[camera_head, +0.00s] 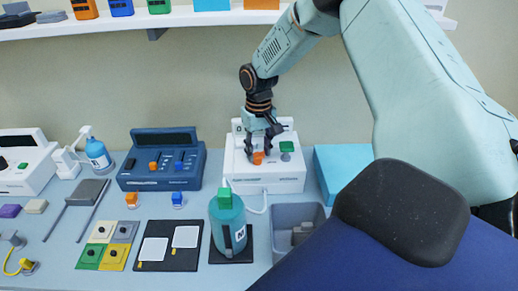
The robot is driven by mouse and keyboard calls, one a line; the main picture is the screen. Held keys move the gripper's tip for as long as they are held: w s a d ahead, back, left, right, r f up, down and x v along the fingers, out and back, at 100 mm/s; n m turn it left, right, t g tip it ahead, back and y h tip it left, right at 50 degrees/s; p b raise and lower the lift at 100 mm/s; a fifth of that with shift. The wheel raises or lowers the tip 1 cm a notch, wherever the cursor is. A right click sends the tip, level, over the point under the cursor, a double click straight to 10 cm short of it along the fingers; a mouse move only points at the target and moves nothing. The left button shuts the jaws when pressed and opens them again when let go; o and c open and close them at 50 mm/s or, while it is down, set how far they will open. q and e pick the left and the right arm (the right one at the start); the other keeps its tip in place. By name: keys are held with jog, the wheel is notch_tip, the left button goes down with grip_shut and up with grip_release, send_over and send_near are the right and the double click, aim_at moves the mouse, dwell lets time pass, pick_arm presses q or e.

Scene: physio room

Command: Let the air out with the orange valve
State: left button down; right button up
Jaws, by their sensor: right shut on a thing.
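The orange valve (257,158) is a small orange knob on the top of a white device (285,183). My right gripper (262,150) reaches down from above onto that device. Its fingers are at the orange valve and shut on it, partly covering it. A green knob (286,146) sits to the right of the valve on the same device. My left gripper is not in view.
A teal bottle with a green cap (227,225) stands on a dark pad in front of the device. A grey bin (298,218) and a light blue box (342,167) are at its right. A dark blue unit (163,160) stands to the left. A shelf (190,18) runs above.

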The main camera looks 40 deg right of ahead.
jog(key=shift+w+a, duration=0.1)
jog(key=shift+c, duration=2.3)
jog(key=shift+r+n, duration=0.1)
jog(key=shift+n, duration=0.2)
jog(key=shift+n+p, duration=0.85)
jog(key=shift+n, duration=0.15)
jog(key=n+p, duration=0.1)
jog(key=n, duration=0.1)
jog(key=shift+n, duration=0.4)
jog(key=n, duration=0.3)
jog(key=shift+w, duration=0.1)
jog(key=shift+n+p, duration=0.3)
jog(key=shift+n, duration=1.8)
